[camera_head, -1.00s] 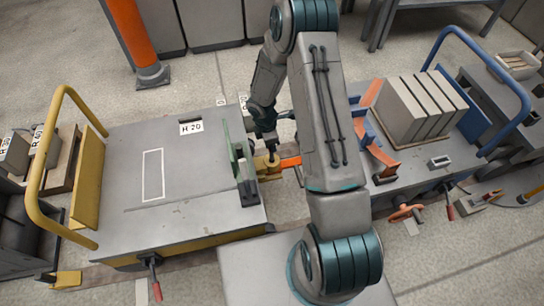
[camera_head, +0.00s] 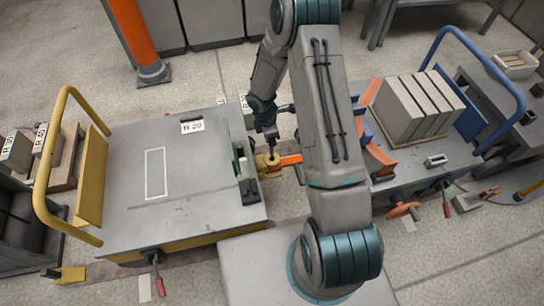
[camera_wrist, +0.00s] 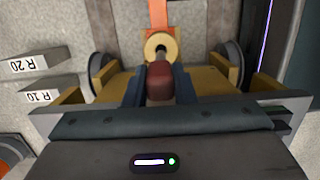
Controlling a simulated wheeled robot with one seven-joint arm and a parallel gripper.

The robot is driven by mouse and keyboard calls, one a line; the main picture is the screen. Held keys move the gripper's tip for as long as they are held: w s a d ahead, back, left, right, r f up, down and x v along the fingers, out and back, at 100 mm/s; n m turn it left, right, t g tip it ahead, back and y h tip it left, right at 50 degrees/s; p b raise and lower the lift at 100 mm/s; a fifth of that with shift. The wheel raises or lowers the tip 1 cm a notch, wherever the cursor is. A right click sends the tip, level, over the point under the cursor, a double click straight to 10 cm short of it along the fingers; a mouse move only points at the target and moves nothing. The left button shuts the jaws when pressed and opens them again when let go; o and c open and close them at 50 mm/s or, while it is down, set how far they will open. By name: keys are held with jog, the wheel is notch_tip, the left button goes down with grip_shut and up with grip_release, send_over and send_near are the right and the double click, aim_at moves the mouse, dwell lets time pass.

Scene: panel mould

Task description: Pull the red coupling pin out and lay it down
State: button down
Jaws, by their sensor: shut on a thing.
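The red coupling pin (camera_wrist: 160,82) is upright between the fingers of my gripper (camera_wrist: 160,88) in the wrist view. My gripper is shut on its red grip, and a short grey shank shows beyond it. The shank's end lines up with the round yellow coupling eye (camera_wrist: 162,40); I cannot tell whether the tip is still inside the hole. In the head view my gripper (camera_head: 270,138) is just above the yellow coupling (camera_head: 267,163), which meets an orange drawbar (camera_head: 290,160). The pin is mostly hidden there.
A grey-topped cart (camera_head: 185,225) with a yellow handle stands left of the coupling, with a green upright plate (camera_head: 232,148) at its edge. A second cart (camera_head: 435,155) with grey panels stands right. The left cart's top is largely clear.

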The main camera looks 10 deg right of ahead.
jog(key=shift+r+p, duration=1.65)
jog(key=shift+r, duration=0.4)
